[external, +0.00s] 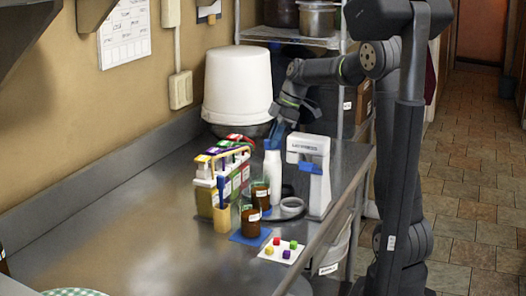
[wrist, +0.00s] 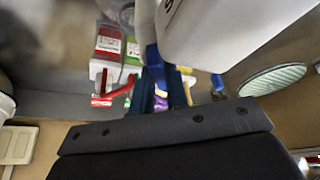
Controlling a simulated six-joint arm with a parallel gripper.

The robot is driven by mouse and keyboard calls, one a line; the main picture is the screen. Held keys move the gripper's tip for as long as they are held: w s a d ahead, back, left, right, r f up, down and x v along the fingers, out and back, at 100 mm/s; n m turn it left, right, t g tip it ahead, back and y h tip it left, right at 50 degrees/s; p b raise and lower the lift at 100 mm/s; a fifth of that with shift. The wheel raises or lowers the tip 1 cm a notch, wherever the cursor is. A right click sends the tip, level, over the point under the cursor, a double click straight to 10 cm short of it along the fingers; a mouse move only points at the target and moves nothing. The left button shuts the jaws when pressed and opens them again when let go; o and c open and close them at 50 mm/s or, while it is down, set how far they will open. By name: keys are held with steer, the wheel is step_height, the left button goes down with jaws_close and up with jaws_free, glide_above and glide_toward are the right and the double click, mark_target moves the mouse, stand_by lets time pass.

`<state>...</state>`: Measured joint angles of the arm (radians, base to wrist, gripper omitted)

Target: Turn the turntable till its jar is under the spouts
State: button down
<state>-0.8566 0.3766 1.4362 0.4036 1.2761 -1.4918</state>
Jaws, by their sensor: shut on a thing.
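The turntable (external: 279,217) seems to be the dark round plate low on the counter, partly hidden. A brown jar (external: 261,198) with a green top stands at its left edge; I cannot tell whether it is on the plate. A second brown jar (external: 250,222) stands on a blue mat. My gripper (external: 272,144) has blue fingers, also in the wrist view (wrist: 163,62). It is shut at the top of a white bottle (external: 272,180); what lies between the fingers is hard to make out.
A white dispenser (external: 309,150) stands close right of the bottle, near the counter edge. A white card with coloured cubes (external: 282,250) is in front. The front-left counter is mostly clear.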

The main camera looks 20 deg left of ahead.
steer(key=shift+s+m+t+y, duration=0.1)
steer(key=shift+m+t+y, duration=0.45)
steer(key=shift+m, duration=1.35)
steer(key=shift+s+m+t, duration=0.15)
steer(key=shift+m+t, duration=0.8)
steer(key=shift+m, duration=1.15)
steer(key=shift+s+m+t, duration=0.1)
steer(key=shift+m+t, duration=0.7)
steer(key=shift+m, duration=1.4)
steer(key=shift+m+t+h, duration=0.45)
steer(key=shift+m+t, duration=0.05)
steer(key=shift+m, duration=1.6)
steer(key=c, duration=1.4)
jaws_free()
steer(key=shift+c, duration=0.2)
steer(key=v, duration=1.7)
steer(key=shift+s+a+r, duration=0.25)
steer(key=shift+s+a, duration=0.05)
steer(key=shift+s, duration=0.15)
